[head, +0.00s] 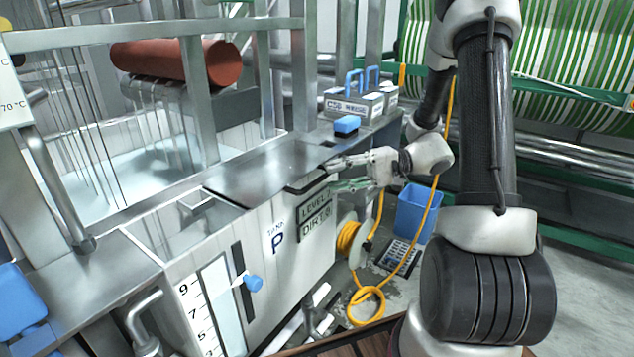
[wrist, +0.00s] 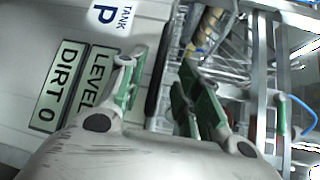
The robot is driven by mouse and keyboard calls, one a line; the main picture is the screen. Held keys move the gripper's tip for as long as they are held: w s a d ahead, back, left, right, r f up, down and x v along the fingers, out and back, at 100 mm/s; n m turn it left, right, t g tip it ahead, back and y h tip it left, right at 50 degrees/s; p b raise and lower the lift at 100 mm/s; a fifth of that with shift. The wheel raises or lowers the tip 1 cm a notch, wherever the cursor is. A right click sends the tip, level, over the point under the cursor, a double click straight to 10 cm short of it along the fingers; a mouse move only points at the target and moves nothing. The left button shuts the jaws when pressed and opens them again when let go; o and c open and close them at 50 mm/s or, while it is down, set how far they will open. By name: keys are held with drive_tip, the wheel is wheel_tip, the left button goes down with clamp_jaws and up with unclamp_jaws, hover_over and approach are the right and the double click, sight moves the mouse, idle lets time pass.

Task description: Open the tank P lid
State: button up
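The tank P lid (head: 262,167) is a dark grey metal plate lying flat on top of the tank. The tank (head: 255,262) has a "TANK P" label on its front, with LEVEL and DIRT plates beside it. My gripper (head: 333,176) is at the right front edge of the lid, near a dark bar there. In the wrist view my gripper (wrist: 157,66) is open, its green-padded fingers apart. A dark edge (wrist: 154,98) runs between them; I cannot tell whether either finger touches it.
A blue block (head: 346,124) and a box with blue handles (head: 355,103) stand behind my gripper. A yellow hose (head: 366,306) and blue bin (head: 413,212) are on the floor at right. A metal frame with a red roller (head: 175,60) rises behind the lid.

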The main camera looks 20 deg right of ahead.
sight(321, 180)
drive_tip(key=a, duration=0.5)
drive_tip(key=shift+w+a+f, duration=0.1)
drive_tip(key=shift+w+f, duration=0.25)
drive_tip(key=shift+f, duration=0.05)
drive_tip(key=shift+c, duration=0.2)
clamp_jaws()
